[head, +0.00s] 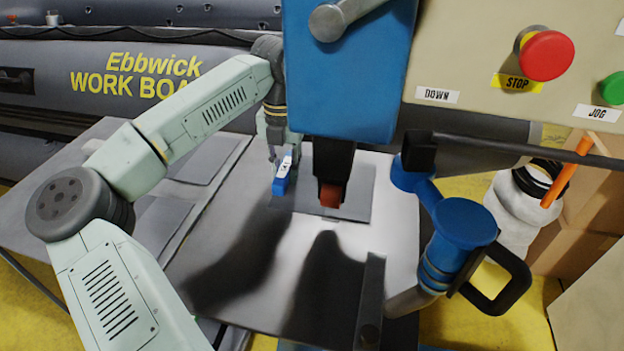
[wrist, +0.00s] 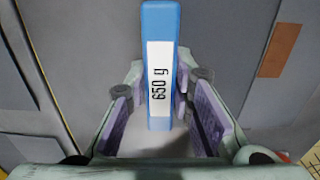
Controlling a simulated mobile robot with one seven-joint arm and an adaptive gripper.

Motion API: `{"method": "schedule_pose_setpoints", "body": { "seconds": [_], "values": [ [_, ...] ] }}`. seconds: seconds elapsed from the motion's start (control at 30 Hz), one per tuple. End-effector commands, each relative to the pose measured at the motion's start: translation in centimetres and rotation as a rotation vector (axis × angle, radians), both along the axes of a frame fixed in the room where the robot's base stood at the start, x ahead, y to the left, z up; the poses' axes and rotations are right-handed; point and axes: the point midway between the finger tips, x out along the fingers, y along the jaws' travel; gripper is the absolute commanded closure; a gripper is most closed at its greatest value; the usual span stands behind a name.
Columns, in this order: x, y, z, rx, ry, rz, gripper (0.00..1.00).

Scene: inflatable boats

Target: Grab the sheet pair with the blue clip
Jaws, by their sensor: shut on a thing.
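The blue clip (head: 281,183) sits at the left edge of a dark grey sheet piece (head: 358,192) on the machine's grey table. In the wrist view the blue clip (wrist: 160,20) carries a white label reading "650 g". My gripper (head: 279,158) is above the table at the clip. In the wrist view its purple pads (wrist: 165,120) stand on both sides of the clip, and it is shut on the clip. The grey sheet material (wrist: 228,40) lies beneath. I cannot make out separate layers of the pair.
The blue press head (head: 350,70) with a red-brown tip (head: 330,195) stands just right of my gripper. A panel (head: 480,50) has a red STOP button (head: 545,55). A blue handle joint (head: 464,222) is at the right. The table's front left (head: 220,270) is clear.

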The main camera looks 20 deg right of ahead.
Motion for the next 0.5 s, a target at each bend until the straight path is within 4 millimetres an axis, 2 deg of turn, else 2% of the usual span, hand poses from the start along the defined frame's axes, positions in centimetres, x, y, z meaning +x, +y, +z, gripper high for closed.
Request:
{"method": "schedule_pose_setpoints", "body": {
  "seconds": [0.23, 0.5],
  "values": [
    [0.00, 0.00, 0.02, 0.000, 0.000, 0.000, 1.00],
    [0.01, -0.01, 0.05, 0.000, 0.000, 0.000, 1.00]
  ]
}}
